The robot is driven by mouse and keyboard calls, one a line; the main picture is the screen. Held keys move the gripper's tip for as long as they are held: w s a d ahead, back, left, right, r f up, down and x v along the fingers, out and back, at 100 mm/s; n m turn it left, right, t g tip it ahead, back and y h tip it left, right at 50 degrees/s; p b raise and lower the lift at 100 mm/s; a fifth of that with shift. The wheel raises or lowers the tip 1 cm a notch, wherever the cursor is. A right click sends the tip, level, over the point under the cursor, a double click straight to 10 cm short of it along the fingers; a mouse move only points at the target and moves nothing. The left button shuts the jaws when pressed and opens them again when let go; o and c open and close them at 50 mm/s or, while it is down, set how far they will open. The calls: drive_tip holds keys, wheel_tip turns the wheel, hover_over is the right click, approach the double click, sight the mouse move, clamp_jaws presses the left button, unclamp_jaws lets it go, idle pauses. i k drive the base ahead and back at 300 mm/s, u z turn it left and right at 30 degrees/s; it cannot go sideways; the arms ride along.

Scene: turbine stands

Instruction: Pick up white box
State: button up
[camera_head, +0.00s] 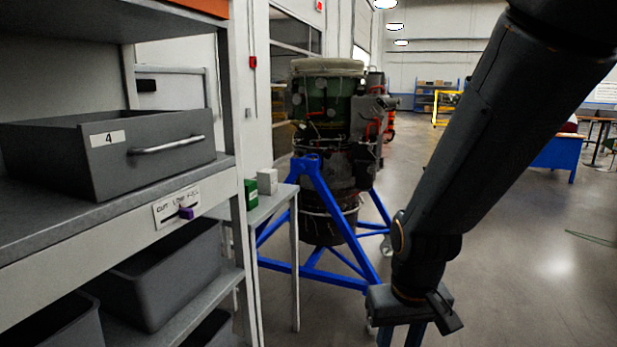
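A small white box (267,181) sits on a narrow grey side table (268,205), just past the end of the shelving unit. A green box (251,194) stands close beside it on the left, nearer to me. My arm comes down from the upper right. My gripper (443,312) is at the lower right, well to the right of the white box and apart from it. Its fingers are small and dark here, and I cannot see whether they are apart or closed. I see nothing hanging from it.
A shelving unit (120,213) fills the left, with a grey drawer (110,150) marked 4 and grey bins (160,280) below. A turbine (328,140) on a blue stand (323,190) stands behind the side table. Open floor (530,250) lies to the right.

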sight(267, 179)
drive_tip(key=z, duration=0.55)
drive_tip(key=i, duration=1.3)
drive_tip(key=u, duration=0.3)
drive_tip(key=i, duration=1.2)
drive_tip(key=u, duration=0.75)
drive_tip(key=i, duration=0.55)
